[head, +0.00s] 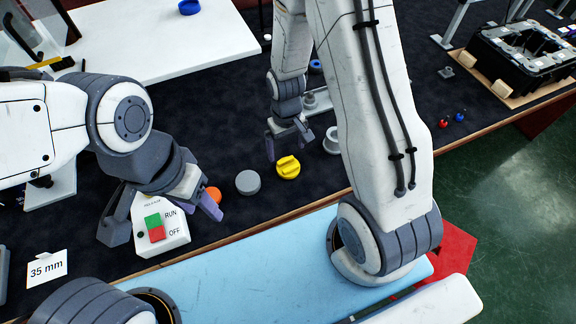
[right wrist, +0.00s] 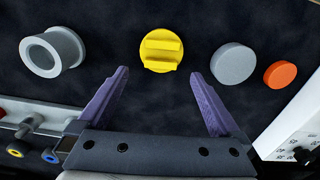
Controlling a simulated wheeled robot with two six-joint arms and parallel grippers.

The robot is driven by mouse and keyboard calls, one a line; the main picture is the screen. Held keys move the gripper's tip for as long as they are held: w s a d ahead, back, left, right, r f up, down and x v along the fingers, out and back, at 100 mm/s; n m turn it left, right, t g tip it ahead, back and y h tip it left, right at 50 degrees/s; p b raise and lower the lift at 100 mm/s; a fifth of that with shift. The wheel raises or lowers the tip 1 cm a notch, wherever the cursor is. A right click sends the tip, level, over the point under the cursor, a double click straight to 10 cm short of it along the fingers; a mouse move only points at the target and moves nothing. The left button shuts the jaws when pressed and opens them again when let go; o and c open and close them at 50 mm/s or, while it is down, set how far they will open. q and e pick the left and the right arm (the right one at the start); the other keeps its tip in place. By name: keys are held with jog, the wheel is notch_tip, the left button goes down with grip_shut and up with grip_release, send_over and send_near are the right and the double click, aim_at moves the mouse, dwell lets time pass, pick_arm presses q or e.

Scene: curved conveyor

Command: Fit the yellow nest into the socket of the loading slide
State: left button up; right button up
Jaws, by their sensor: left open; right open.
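The yellow nest (head: 288,167) is a round piece with a raised grip bar, lying on the dark table mat. In the right wrist view the yellow nest (right wrist: 161,50) lies ahead of and between the fingertips of my right gripper (right wrist: 158,75), which is open and empty. In the head view my right gripper (head: 287,146) hangs just behind the nest. My left gripper (head: 160,220) is open and empty, around the RUN/OFF switch box (head: 160,228). I cannot clearly make out the loading slide's socket; a grey fixture (head: 318,101) partly shows behind my right arm.
A grey disc (head: 248,182) and an orange disc (head: 211,195) lie left of the nest, and a grey ring (head: 332,140) lies to its right. A white board (head: 160,40) is at the back left. A black tray (head: 520,55) stands at the far right.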

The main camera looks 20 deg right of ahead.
aim_at(286, 161)
notch_tip(286, 161, down, 5)
jog(key=shift+s+a+f, duration=0.1)
jog(key=shift+s, duration=0.05)
jog(key=c, duration=1.5)
jog(key=shift+r+p, duration=0.2)
jog(key=shift+p, duration=0.15)
